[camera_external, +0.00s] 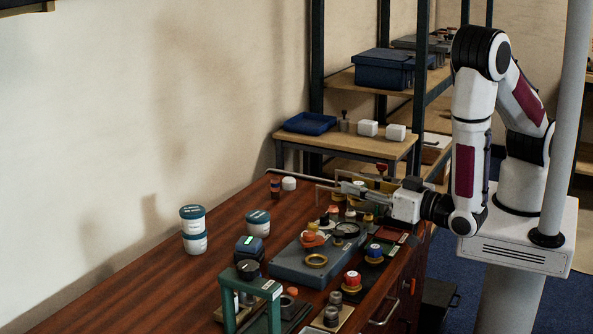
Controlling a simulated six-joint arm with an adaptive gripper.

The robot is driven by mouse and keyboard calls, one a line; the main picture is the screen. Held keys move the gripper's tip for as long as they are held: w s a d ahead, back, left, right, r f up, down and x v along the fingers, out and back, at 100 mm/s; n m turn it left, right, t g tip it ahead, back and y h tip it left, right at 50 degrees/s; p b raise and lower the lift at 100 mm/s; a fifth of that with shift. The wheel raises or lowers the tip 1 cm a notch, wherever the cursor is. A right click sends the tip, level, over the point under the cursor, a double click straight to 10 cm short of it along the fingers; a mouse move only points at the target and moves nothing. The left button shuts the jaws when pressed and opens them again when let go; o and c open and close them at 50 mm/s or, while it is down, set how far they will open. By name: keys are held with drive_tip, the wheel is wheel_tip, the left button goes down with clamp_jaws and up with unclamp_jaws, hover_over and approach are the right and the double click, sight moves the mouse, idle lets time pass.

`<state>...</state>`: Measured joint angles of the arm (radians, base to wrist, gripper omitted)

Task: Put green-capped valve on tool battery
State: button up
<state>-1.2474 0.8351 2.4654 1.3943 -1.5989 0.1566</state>
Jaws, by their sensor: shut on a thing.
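My gripper (346,189) reaches left from the arm, low over the far part of the bench. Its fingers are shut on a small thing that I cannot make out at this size. No green cap shows clearly, so I cannot tell whether the held thing is the green-capped valve. A dark blue block with a small green patch (249,248) stands on the bench left of the grey plate; it looks like the tool battery. Its top looks bare. My gripper is well to the right of and beyond it, not touching it.
A grey plate (287,267) carries an orange fitting (312,238) and a brass ring (316,261). Red-capped (352,280) and blue-capped (374,252) pieces stand to its right. A green frame (262,287) stands in front. White tubs (193,228) stand left; bare wood lies between.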

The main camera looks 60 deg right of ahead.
drive_tip(key=w+a+f+n+y, duration=0.1)
drive_tip(key=w+a+n+y, duration=0.4)
drive_tip(key=w+a, duration=0.6)
drive_tip(key=shift+w+a+r+n+g+y, duration=1.4)
drive_tip(key=shift+w+a+n+g+y, duration=0.3)
drive_tip(key=shift+w+y, duration=1.5)
drive_tip(key=shift+w+a+r+n+g+y, duration=1.6)
drive_tip(key=shift+w+y, duration=1.1)
drive_tip(key=shift+w, duration=0.9)
drive_tip(key=w+d+f+n+g+y, duration=0.1)
drive_tip(key=d+f+n+g+y, duration=0.2)
drive_tip(key=d, duration=0.4)
drive_tip(key=w+d+f+n+g, duration=0.1)
drive_tip(key=w+d+n+g, duration=0.1)
drive_tip(key=d+n+g, duration=0.3)
drive_tip(key=shift+s+d+f+m, duration=0.1)
drive_tip(key=shift+d+f+m, duration=0.2)
drive_tip(key=shift+f, duration=0.6)
drive_tip(key=shift+s+d+f+m, duration=0.15)
drive_tip(key=shift+f+m, duration=0.3)
drive_tip(key=shift+f, duration=0.4)
drive_tip(key=shift+d+f+m, duration=0.25)
drive_tip(key=shift+f+m, duration=0.1)
drive_tip(key=shift+f, duration=0.55)
drive_tip(key=shift+f, duration=0.1)
drive_tip(key=shift+f, duration=3.05)
